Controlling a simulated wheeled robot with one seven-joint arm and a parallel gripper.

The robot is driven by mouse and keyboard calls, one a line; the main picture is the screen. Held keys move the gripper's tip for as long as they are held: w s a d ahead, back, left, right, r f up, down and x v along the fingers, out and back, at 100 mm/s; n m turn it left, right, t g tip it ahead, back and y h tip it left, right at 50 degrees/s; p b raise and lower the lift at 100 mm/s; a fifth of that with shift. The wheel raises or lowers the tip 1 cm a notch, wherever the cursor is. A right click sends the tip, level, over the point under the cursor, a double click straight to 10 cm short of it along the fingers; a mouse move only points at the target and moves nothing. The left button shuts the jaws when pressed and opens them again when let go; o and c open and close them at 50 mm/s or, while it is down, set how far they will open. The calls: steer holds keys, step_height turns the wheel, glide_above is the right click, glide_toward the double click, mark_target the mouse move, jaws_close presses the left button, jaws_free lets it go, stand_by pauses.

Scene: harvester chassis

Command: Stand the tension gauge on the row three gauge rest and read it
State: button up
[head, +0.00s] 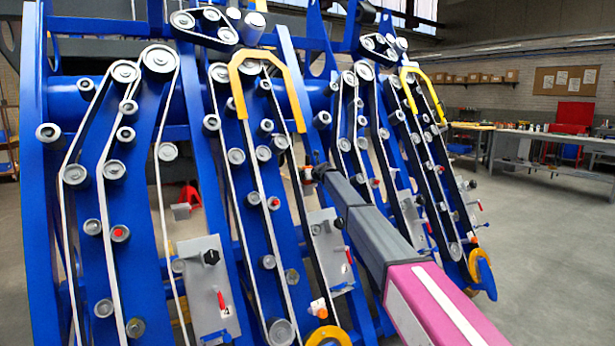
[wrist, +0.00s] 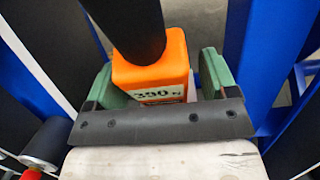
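The tension gauge (wrist: 150,70) is an orange block with a black cylinder rising from its top in the wrist view. Its label reads 390 N. The green fingers of my gripper (wrist: 165,80) stand on either side of it. A narrow gap shows between the gauge and the right finger; the left finger is close beside it, and I cannot tell if they touch. My gripper looks open around the gauge. In the head view my gripper (head: 316,168) is small, among the blue belt panels, beside an orange patch. The gauge's underside and the rest below it are hidden.
Blue chassis panels (head: 250,215) with rollers and belts stand close around my arm. A grey plate (head: 208,285) marked 4 hangs at the lower left. Yellow brackets (head: 262,57) arch above. A workbench (head: 530,138) stands far right, with open floor before it.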

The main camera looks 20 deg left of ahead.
steer(key=v, duration=1)
steer(key=shift+s+d, duration=0.25)
steer(key=shift+d, duration=0.05)
steer(key=s+d+f+n+g+h, duration=0.15)
steer(key=s+d+f+n, duration=0.25)
steer(key=s+d+f, duration=0.45)
steer(key=s+d+f+n+g+h, duration=0.15)
steer(key=s+d+f+n, duration=0.35)
steer(key=d+f, duration=0.6)
steer(key=s+d+f+n+g+h, duration=0.1)
steer(key=s+d+f+n+h, duration=0.25)
steer(key=s+d+f, duration=0.65)
steer(key=s+d+f+n+g+h, duration=0.1)
steer(key=s+d+f+n+g, duration=0.1)
steer(key=s+d, duration=0.7)
steer(key=s+d+f+n+g+h, duration=0.1)
steer(key=s+d+f+n+h, duration=0.1)
steer(key=s+d+f+n, duration=0.2)
steer(key=s+d+f+n+g+h, duration=0.1)
steer(key=s+d+n, duration=0.6)
steer(key=s+d, duration=0.8)
step_height(320, 180, down, 3)
steer(key=shift+s+r+g, duration=0.25)
steer(key=shift+s+g, duration=0.05)
steer(key=shift+g, duration=0.5)
steer(key=shift+n+h, duration=0.25)
